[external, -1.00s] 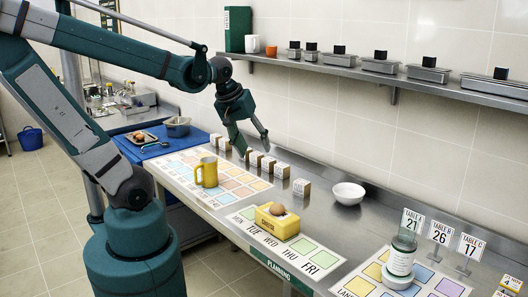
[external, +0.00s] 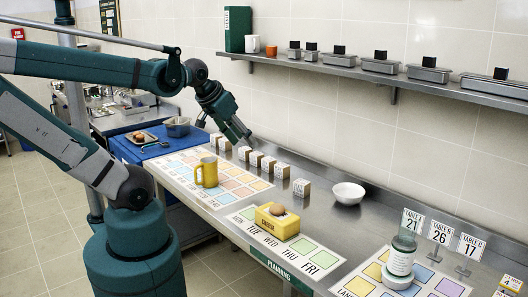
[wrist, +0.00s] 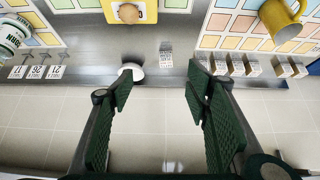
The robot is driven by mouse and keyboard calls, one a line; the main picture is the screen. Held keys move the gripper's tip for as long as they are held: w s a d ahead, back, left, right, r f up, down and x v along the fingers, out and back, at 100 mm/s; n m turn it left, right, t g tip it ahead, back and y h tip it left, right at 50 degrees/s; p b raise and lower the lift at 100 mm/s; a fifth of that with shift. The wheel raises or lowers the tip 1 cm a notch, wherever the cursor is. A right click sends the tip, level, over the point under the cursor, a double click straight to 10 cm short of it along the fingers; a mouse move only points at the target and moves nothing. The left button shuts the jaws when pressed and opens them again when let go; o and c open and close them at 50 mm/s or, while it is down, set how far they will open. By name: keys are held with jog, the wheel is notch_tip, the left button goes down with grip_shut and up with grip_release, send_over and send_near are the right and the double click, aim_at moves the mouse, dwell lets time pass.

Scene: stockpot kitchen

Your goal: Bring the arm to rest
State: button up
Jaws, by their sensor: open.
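My gripper (external: 243,137) is above the back of the steel counter (external: 330,215), near the row of small white-and-brown blocks (external: 256,158). In the wrist view my gripper (wrist: 160,85) has its two dark green fingers spread wide, with nothing held between them. My arm reaches across from the left with its elbow bent. Whether the fingertips touch anything is hard to tell from the external view, but they appear apart from the blocks.
A yellow mug (external: 207,173) stands on a coloured grid mat. A yellow box with an egg-like item (external: 277,220), a white bowl (external: 348,193), a labelled jar (external: 401,255) and table-number cards (external: 441,230) stand along the counter. A wall shelf (external: 395,78) runs above.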

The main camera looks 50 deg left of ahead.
jog(key=shift+f, duration=0.1)
notch_tip(320, 180, down, 5)
jog(key=b, duration=0.5)
jog(key=shift+f, duration=0.2)
dwell(0.9)
